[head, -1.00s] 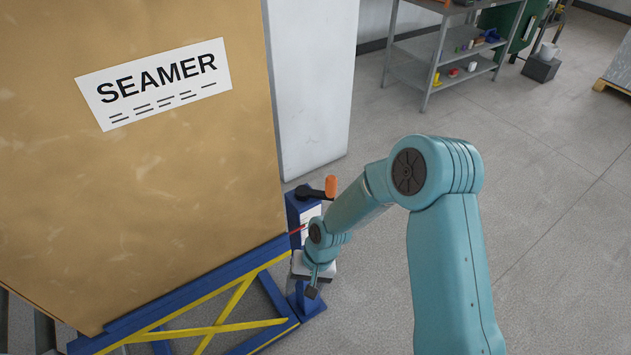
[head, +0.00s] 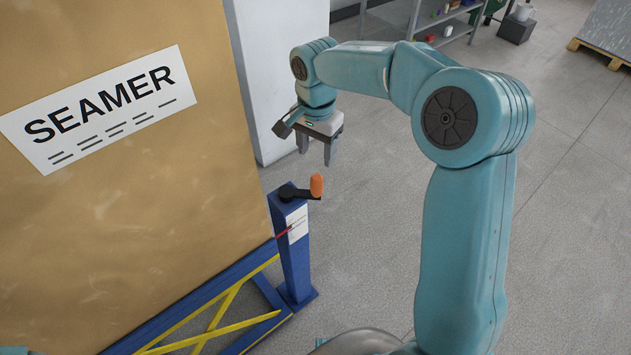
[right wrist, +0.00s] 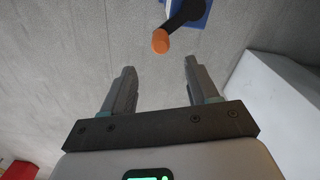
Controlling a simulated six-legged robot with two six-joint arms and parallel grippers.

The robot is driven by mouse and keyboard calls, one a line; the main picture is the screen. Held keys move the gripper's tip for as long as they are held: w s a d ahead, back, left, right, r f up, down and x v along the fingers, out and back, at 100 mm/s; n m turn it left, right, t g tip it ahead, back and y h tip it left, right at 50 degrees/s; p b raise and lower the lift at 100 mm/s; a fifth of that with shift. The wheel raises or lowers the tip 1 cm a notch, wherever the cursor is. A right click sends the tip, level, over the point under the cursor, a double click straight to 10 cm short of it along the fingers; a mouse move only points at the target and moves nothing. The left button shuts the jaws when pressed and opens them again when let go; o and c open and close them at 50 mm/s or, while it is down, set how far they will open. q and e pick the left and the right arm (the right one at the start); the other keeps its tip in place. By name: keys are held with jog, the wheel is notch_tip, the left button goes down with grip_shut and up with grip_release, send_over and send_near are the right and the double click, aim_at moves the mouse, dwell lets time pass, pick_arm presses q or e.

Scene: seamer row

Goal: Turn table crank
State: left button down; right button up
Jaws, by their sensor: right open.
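The table crank has a black arm (head: 298,194) and an upright orange handle (head: 317,185). It sits on top of a blue post (head: 292,250) at the corner of the table frame, its handle pointing right of the post. My right gripper (head: 315,157) is open and empty, pointing down above the crank, apart from it. In the right wrist view the orange handle (right wrist: 161,41) shows beyond the open fingers (right wrist: 160,68), with the black arm (right wrist: 183,14) and blue post top (right wrist: 202,12) behind. My left gripper does not show.
A large tan panel marked SEAMER (head: 110,220) stands left, above a blue and yellow frame (head: 215,317). A pale cabinet (head: 280,75) stands behind the post. A shelf (head: 440,25) and a pallet (head: 600,52) are farther back.

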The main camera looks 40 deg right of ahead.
aim_at(317, 185)
notch_tip(317, 185, down, 13)
jog(key=shift+d+f, duration=0.1)
jog(key=shift+d, duration=0.05)
jog(key=shift+w, duration=0.1)
grip_shut()
